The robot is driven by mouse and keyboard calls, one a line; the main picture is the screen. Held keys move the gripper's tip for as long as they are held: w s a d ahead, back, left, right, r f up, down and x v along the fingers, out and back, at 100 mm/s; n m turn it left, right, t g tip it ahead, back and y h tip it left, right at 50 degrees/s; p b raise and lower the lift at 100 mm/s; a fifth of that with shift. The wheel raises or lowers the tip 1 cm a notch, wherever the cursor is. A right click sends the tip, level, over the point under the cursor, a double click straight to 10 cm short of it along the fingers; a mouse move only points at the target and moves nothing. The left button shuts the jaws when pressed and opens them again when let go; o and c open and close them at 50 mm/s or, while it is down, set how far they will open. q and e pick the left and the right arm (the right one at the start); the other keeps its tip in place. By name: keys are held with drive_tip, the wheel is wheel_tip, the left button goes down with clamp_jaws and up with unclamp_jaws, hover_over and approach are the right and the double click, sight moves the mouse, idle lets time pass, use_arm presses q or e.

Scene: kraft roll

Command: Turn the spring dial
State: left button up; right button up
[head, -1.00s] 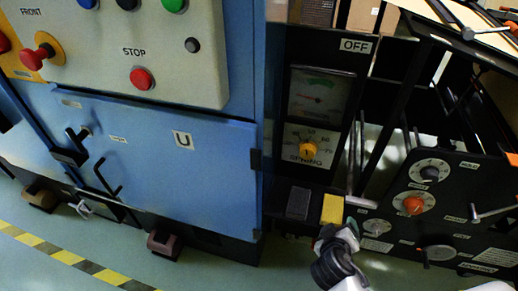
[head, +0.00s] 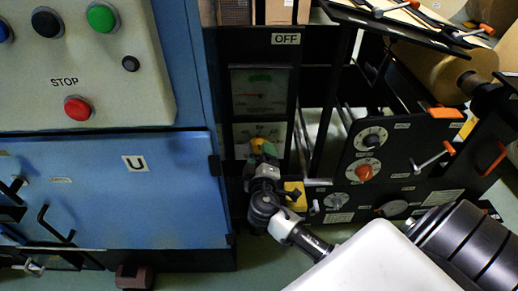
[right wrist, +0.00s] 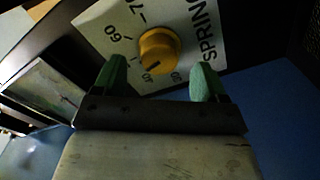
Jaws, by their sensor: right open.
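The yellow spring dial (head: 257,143) sits on a white scale plate marked SPRING, on the black panel below a gauge. In the right wrist view the dial (right wrist: 159,49) shows clearly, with numbers around it and a dark pointer mark. My right gripper (head: 263,155) is in front of the dial and partly hides it and its plate in the head view. In the right wrist view its two green-padded fingers (right wrist: 157,78) are spread apart, one on each side below the dial. Nothing is between them, and I see no contact with the dial. My left gripper is not in view.
The gauge (head: 261,94) is above the dial. A yellow pedal-like block (head: 295,195) is just below right of the gripper. A black panel with a red knob (head: 363,172) stands to the right. The blue cabinet (head: 110,190) stands close on the left.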

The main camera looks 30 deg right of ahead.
sight(260, 150)
drive_tip(key=shift+x, duration=1.6)
drive_tip(key=shift+c, duration=0.2)
drive_tip(key=c, duration=0.9)
